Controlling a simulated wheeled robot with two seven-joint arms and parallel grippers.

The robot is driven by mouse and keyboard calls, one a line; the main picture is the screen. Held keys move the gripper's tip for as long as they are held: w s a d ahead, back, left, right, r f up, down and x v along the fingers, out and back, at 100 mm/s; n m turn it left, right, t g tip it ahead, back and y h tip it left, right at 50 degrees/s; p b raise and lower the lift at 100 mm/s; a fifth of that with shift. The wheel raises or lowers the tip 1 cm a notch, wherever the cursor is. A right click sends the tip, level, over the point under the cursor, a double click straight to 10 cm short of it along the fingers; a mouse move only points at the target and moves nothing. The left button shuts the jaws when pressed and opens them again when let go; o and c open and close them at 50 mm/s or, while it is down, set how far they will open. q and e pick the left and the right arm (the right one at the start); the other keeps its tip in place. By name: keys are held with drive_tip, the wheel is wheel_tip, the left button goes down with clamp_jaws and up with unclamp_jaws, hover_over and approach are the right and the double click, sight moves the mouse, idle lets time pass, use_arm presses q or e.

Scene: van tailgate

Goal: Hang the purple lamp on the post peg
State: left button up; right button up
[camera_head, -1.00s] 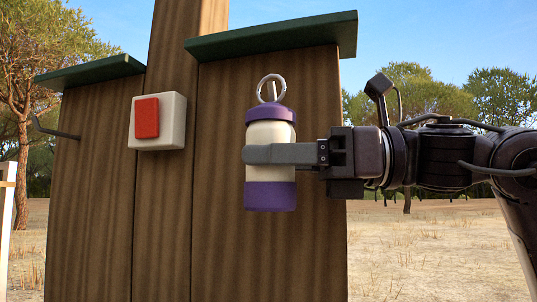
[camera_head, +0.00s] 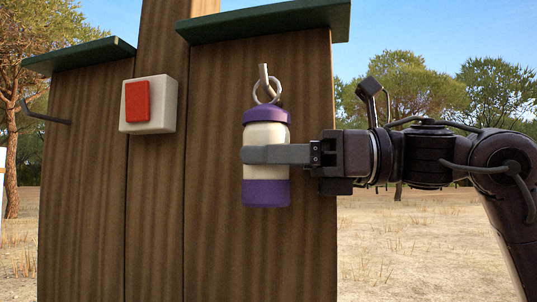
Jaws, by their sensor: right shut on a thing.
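The purple lamp (camera_head: 267,194) has a white middle and purple cap and base. It is upright in front of the right wooden panel. My right gripper (camera_head: 266,154) is shut around its white middle, reaching in from the right. The lamp's metal ring (camera_head: 256,91) stands up from the cap. A pale peg (camera_head: 264,73) sticks out of the panel at the ring and overlaps it in the picture. I cannot tell whether the ring is around the peg or only in line with it. My left gripper is not in view.
A white box with a red button (camera_head: 137,102) is on the post (camera_head: 159,45) left of the lamp. A dark bent hook (camera_head: 45,115) sticks out at the far left. Green ledges (camera_head: 264,22) overhang the panels. Open dry ground lies to the right.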

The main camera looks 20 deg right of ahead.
drive_tip(key=o, duration=1.2)
drive_tip(key=shift+f, duration=0.1)
drive_tip(key=shift+d, duration=0.1)
drive_tip(key=shift+d+b, duration=0.25)
drive_tip(key=shift+b, duration=0.05)
drive_tip(key=b+v, duration=0.2)
drive_tip(key=v, duration=0.5)
drive_tip(key=shift+s+d, duration=0.15)
